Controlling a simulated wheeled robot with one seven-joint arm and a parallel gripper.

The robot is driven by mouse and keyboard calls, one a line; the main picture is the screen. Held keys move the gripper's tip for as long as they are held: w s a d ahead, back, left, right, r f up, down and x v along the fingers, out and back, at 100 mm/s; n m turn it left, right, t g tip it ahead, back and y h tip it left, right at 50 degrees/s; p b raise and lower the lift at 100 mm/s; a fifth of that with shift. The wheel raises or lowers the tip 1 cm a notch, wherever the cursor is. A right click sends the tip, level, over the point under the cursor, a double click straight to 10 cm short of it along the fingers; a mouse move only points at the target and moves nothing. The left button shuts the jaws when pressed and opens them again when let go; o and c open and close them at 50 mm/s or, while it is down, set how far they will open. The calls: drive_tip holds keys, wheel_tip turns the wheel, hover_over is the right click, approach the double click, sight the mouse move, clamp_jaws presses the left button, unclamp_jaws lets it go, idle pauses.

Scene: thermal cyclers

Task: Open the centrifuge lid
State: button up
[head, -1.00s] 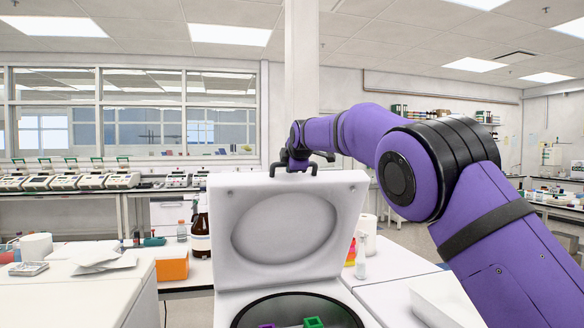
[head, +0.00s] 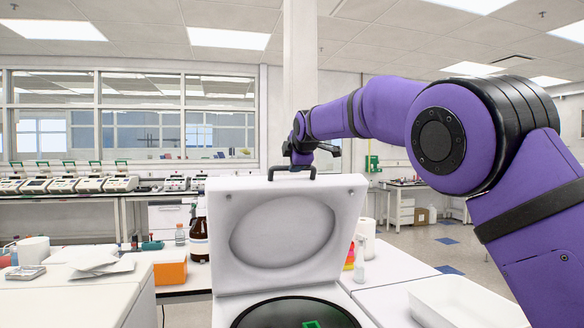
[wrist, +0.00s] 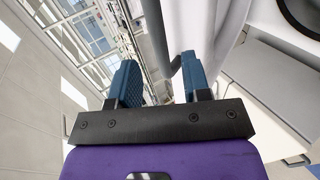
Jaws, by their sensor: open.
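The white centrifuge lid (head: 225,260) stands raised, close to upright, in the head view. Its round inner recess faces me. A dark handle (head: 292,169) sits on its top edge. Below it is the dark round centrifuge bowl (head: 262,315) with a green piece (head: 312,324) inside. My gripper (head: 301,163) is at the handle, behind the lid's top edge, and partly hidden. In the wrist view my gripper's two blue fingers (wrist: 159,80) are apart with nothing clamped between them. A dark bar, likely the handle, shows close to the right fingertip; contact is unclear.
A brown bottle (head: 199,238) and an orange box (head: 170,271) stand left of the lid. A clear bottle (head: 359,262) stands to its right. A white tray (head: 455,303) lies at the lower right. Several thermal cyclers (head: 70,184) line the back bench.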

drive_tip(key=shift+v, duration=2.5)
drive_tip(key=s+d+f+m+g+h, duration=0.25)
drive_tip(key=s+d+m, duration=0.75)
drive_tip(key=s+d, duration=1.2)
drive_tip(key=s+d+f+m+g, duration=0.1)
drive_tip(key=s+d+f+m, duration=0.2)
drive_tip(key=s+f, duration=0.3)
drive_tip(key=s+d+f+m+g+h, duration=0.1)
drive_tip(key=s+d+f+m, duration=0.3)
drive_tip(key=s, duration=0.9)
drive_tip(key=s+d+f+m+g, duration=0.2)
drive_tip(key=s+d+f+m, duration=0.2)
drive_tip(key=s+f, duration=0.3)
drive_tip(key=s, duration=0.3)
drive_tip(key=shift+f+m, duration=0.3)
drive_tip(key=shift+w+d, duration=0.1)
